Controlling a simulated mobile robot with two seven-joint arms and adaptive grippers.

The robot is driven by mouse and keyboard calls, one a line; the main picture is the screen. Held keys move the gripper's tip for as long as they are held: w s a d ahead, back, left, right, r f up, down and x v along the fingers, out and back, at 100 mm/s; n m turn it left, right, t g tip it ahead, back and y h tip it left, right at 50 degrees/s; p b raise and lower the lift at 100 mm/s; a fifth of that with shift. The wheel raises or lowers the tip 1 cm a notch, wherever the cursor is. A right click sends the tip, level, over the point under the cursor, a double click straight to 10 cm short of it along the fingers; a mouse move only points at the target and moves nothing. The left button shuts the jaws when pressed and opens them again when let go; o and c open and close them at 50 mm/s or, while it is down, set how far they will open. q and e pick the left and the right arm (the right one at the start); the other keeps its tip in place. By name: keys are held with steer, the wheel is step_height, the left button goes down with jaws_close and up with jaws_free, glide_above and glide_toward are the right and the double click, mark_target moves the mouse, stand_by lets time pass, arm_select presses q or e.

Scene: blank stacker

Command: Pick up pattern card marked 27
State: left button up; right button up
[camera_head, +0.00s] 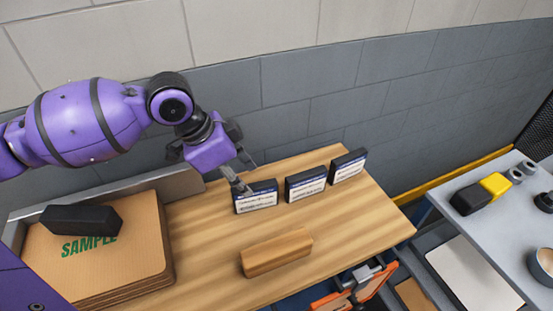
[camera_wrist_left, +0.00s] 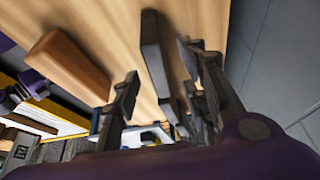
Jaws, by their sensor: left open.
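Three dark card holders with white, blue-topped faces stand in a row on the wooden table (camera_head: 205,260): a left one (camera_head: 256,203), a middle one (camera_head: 305,186) and a right one (camera_head: 347,171). Their print is too small to read, so I cannot tell which is marked 27. My left gripper (camera_head: 238,184) is at the upper left edge of the left card; whether it touches is unclear. In the left wrist view the gripper (camera_wrist_left: 162,88) is open, with a dark upright card (camera_wrist_left: 153,45) between and beyond its fingers. My right gripper is not in view.
A wooden block (camera_head: 277,252) lies in front of the cards and also shows in the wrist view (camera_wrist_left: 68,62). A brown SAMPLE stack (camera_head: 120,265) with a black block (camera_head: 80,219) is at left. A grey wall stands behind. A grey side table (camera_head: 480,225) is at right.

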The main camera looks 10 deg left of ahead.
mark_target(253, 196)
arm_select(q)
steer(key=shift+s+d+f, duration=0.15)
steer(key=shift+f, duration=0.35)
steer(key=shift+s+d+f, duration=0.1)
steer(key=shift+d+f, duration=0.05)
steer(key=shift+f, duration=0.35)
steer(key=x, duration=0.5)
steer(key=shift+d+f, duration=0.1)
jaws_close()
